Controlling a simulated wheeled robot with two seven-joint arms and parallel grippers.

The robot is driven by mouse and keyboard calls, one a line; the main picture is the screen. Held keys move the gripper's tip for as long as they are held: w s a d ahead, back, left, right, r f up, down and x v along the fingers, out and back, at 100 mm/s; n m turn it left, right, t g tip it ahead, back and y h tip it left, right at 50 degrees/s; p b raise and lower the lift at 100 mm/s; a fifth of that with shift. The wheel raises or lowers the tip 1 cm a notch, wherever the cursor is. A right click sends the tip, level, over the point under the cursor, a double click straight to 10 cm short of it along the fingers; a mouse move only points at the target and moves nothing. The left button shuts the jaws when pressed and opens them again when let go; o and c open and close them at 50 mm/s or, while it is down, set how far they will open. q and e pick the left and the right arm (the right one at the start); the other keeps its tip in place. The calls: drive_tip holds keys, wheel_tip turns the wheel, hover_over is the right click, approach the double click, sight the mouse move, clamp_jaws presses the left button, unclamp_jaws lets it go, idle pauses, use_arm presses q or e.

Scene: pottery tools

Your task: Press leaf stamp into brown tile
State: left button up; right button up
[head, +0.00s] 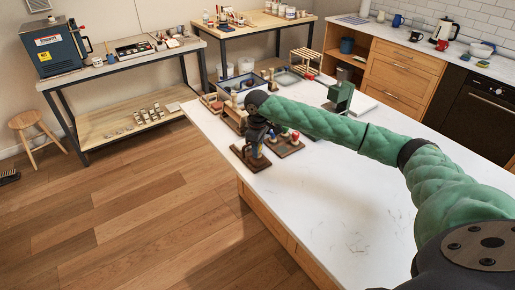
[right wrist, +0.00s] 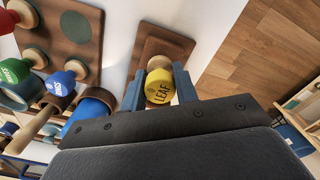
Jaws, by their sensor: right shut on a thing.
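My right gripper (head: 256,140) is at the far left end of the white counter. In the right wrist view its two blue fingers (right wrist: 160,90) are shut on the yellow-topped leaf stamp (right wrist: 159,88), which reads LEAF. The stamp's round wooden part points at the brown tile (right wrist: 172,46), a square on a larger dark board (right wrist: 186,38). The stamp overlaps the tile in this view; I cannot tell whether its face touches. In the head view the dark board (head: 240,152) lies under the gripper, and the tile is mostly hidden. My left gripper is not in view.
A wooden stamp rack (right wrist: 92,14) stands beside the board, with red, green (right wrist: 14,70) and blue (right wrist: 60,83) stamps. Trays and a green press-like tool (head: 341,92) stand farther back. The counter's left edge is close to the board. The counter's near right part is clear.

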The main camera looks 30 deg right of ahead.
drive_tip(key=shift+f, duration=0.35)
idle(0.7)
drive_tip(key=shift+f, duration=0.3)
drive_tip(key=shift+s+f, duration=0.1)
idle(0.8)
